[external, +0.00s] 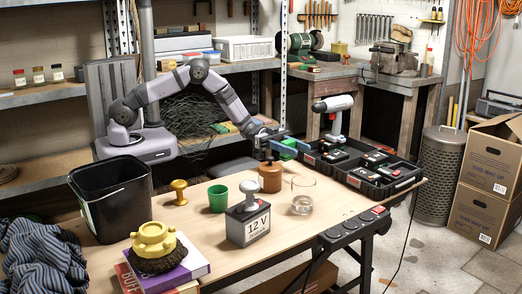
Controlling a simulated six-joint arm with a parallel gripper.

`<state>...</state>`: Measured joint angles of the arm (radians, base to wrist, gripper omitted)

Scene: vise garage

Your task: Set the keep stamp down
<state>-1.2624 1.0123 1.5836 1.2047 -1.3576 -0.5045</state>
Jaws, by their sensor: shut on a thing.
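My gripper (279,147) is at the far edge of the wooden workbench, close above a brown round pot (270,180). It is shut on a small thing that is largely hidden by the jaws. Blue and green parts show at the jaws, and a dark stub shows just below them. I cannot tell whether the stub touches the pot, and no marking that reads keep can be made out. A yellow knob-handled piece shaped like a stamp (179,192) stands upright on the bench, apart from my gripper.
A green cup (218,198), a 12 V battery (248,224) and a glass (303,195) stand near the pot. A black bin (112,198) is at the left, a black tool tray (372,181) at the right. Books (190,262) bear a yellow-topped brush (153,245). Bench between bin and battery is partly clear.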

